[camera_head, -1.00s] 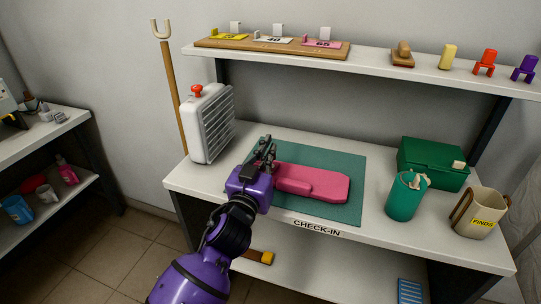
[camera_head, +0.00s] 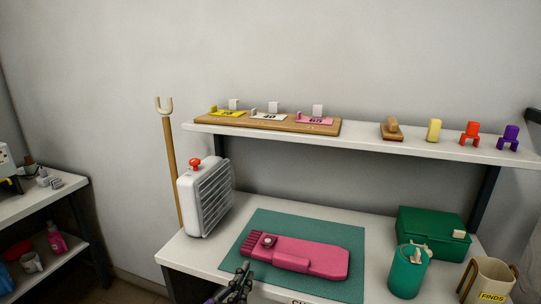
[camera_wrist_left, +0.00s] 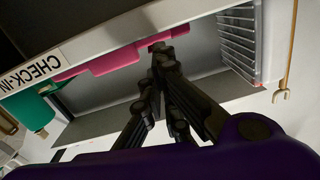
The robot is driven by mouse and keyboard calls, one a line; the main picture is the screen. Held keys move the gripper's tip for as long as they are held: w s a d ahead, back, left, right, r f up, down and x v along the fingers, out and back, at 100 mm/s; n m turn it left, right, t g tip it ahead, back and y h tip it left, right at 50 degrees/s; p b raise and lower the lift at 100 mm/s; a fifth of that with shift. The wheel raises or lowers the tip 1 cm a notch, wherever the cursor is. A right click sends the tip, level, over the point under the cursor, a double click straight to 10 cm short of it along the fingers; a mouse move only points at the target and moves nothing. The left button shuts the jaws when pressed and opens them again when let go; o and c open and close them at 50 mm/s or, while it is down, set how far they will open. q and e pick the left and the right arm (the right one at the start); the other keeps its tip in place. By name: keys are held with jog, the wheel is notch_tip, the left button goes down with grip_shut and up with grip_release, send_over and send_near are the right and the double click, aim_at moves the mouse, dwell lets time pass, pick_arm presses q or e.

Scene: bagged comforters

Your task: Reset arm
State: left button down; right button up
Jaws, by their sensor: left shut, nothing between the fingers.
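My left gripper (camera_head: 236,285) is at the bottom edge of the head view, in front of the check-in table's front edge. Its black fingers are shut and empty. They also show in the left wrist view (camera_wrist_left: 160,65), with the purple wrist below them. The pink bagged comforter (camera_head: 295,257) lies on the green mat (camera_head: 345,240), just beyond the fingers and apart from them in the head view. In the left wrist view the pink comforter (camera_wrist_left: 115,58) appears behind the fingers. My right gripper does not show.
A white heater-like box (camera_head: 207,198) stands at the table's left. A green box (camera_head: 432,232), a green canister (camera_head: 408,272) and a FINDS bin (camera_head: 488,282) stand at the right. A shelf (camera_head: 360,144) with tags and small objects runs above. A forked pole (camera_head: 170,165) leans at left.

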pick_arm(q)
jog(key=s+a+f+n+g+y+p, duration=0.1)
jog(key=s+a+f+g+p, duration=0.1)
jog(key=s+a+f, duration=0.4)
jog(key=s+a+f+n+g+y+p, duration=0.1)
jog(key=s+a+f+g+y+p, duration=0.15)
jog(key=s+f, duration=0.6)
jog(key=s+a+f+g, duration=0.1)
jog(key=s+f, duration=0.2)
jog(key=s, duration=0.4)
jog(key=s+a+f+n+g+p, duration=0.1)
jog(key=s+a+f, duration=0.1)
jog(key=s, duration=0.5)
jog(key=s+a+f+n+g+y+p, duration=0.1)
jog(key=s+f, duration=0.3)
jog(key=s, duration=0.4)
jog(key=shift+a+f+g, duration=0.15)
jog(key=shift+a+g, duration=0.35)
jog(key=shift+g, duration=0.05)
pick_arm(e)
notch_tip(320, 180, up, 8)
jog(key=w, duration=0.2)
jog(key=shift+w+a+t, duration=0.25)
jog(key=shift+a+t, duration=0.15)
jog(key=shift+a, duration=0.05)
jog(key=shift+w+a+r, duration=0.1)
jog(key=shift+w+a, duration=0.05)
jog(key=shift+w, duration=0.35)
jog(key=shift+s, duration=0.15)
